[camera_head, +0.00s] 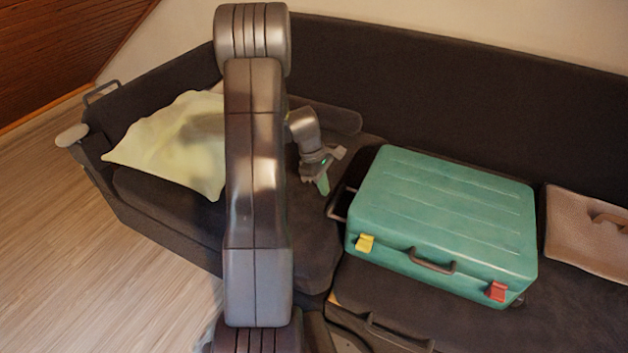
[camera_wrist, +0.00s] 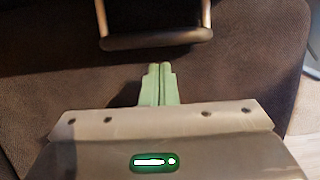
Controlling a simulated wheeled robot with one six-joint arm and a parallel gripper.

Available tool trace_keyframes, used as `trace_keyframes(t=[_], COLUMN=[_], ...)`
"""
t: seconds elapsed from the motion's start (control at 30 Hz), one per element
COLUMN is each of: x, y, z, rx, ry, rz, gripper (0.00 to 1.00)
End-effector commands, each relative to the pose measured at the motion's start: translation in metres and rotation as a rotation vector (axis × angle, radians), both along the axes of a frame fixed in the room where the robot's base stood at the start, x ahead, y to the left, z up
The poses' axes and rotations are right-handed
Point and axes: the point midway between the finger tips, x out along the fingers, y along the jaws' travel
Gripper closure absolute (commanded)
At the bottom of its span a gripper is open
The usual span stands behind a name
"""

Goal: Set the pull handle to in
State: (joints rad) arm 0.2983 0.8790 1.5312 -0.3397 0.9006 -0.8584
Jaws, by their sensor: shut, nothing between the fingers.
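The teal suitcase (camera_head: 440,215) lies flat on the dark sofa. Its pull handle (camera_head: 338,207) sticks out from the suitcase's left side as a dark loop. In the wrist view the pull handle (camera_wrist: 157,40) shows as a dark crossbar with two metal rods running up out of the frame. My gripper (camera_head: 323,186) is just left of the handle, above the sofa seat. In the wrist view my gripper (camera_wrist: 159,70) has its pale green fingers together, with nothing between them. The fingertips point at the middle of the crossbar, with a visible gap between.
The suitcase has a yellow latch (camera_head: 365,243), a red latch (camera_head: 497,291) and a carry handle (camera_head: 432,261) on its front. A pale cushion (camera_head: 172,145) lies on the sofa at left. A beige bag (camera_head: 590,228) lies right of the suitcase. The wooden floor at left is clear.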

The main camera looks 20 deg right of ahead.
Motion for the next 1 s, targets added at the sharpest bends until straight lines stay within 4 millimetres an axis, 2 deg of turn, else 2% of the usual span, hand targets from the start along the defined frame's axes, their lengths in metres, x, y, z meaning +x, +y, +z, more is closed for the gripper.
trace_keyframes(t=[0.2, 0.57, 0.83, 1.0], x=[-0.009, -0.010, -0.037, -0.044], y=[-0.009, -0.011, -0.038, -0.044], z=[-0.002, -0.002, -0.001, -0.002], rx=[-0.001, 0.000, -0.001, 0.000], ry=[-0.001, 0.000, 0.001, 0.002], rz=[0.000, 0.001, -0.003, 0.001], gripper=[1.00, 1.00, 1.00, 1.00])
